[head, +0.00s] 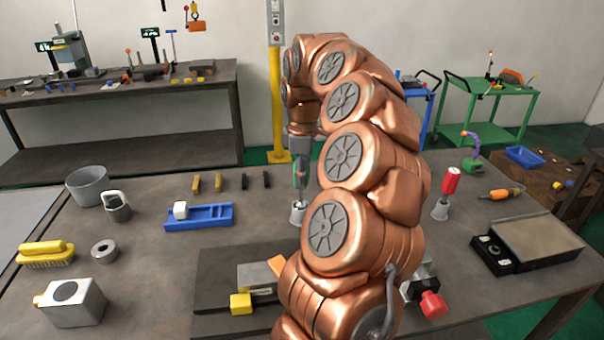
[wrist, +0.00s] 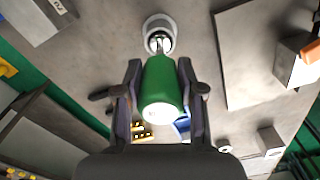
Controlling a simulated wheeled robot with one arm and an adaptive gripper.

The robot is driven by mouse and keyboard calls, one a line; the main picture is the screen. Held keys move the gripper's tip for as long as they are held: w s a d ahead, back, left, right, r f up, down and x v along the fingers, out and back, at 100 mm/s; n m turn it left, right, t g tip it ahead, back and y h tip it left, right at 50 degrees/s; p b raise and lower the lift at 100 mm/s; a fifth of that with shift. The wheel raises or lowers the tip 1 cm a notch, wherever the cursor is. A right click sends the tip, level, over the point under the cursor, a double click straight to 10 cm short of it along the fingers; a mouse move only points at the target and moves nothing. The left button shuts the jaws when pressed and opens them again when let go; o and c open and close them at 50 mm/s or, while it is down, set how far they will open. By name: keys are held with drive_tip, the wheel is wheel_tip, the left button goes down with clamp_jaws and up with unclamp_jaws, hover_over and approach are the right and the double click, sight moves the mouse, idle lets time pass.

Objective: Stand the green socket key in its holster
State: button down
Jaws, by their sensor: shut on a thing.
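The green socket key (wrist: 162,88) is held upright between the fingers of my gripper (wrist: 160,68) in the wrist view. Its grey shank points to the pale round holster (wrist: 152,22). In the head view my gripper (head: 300,168) is over the same holster (head: 297,214), and only a little of the green handle (head: 301,182) shows between the fingers. The key's lower end is at the holster's mouth; I cannot tell how deep it sits. The gripper is shut on the handle.
A red-handled key (head: 451,181) stands in a similar holster to the right. A blue tray (head: 200,222) with a white block lies to the left. Several small yellow and black pieces lie behind it. My arm hides much of the bench's middle, including part of the vise area.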

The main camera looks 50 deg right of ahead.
drive_tip(key=shift+f+b, duration=0.7)
drive_tip(key=shift+f, duration=0.7)
drive_tip(key=c, duration=0.6)
unclamp_jaws()
drive_tip(key=shift+r, duration=0.15)
wheel_tip(320, 180, up, 10)
drive_tip(key=shift+w+r, duration=0.1)
drive_tip(key=shift+r, duration=0.75)
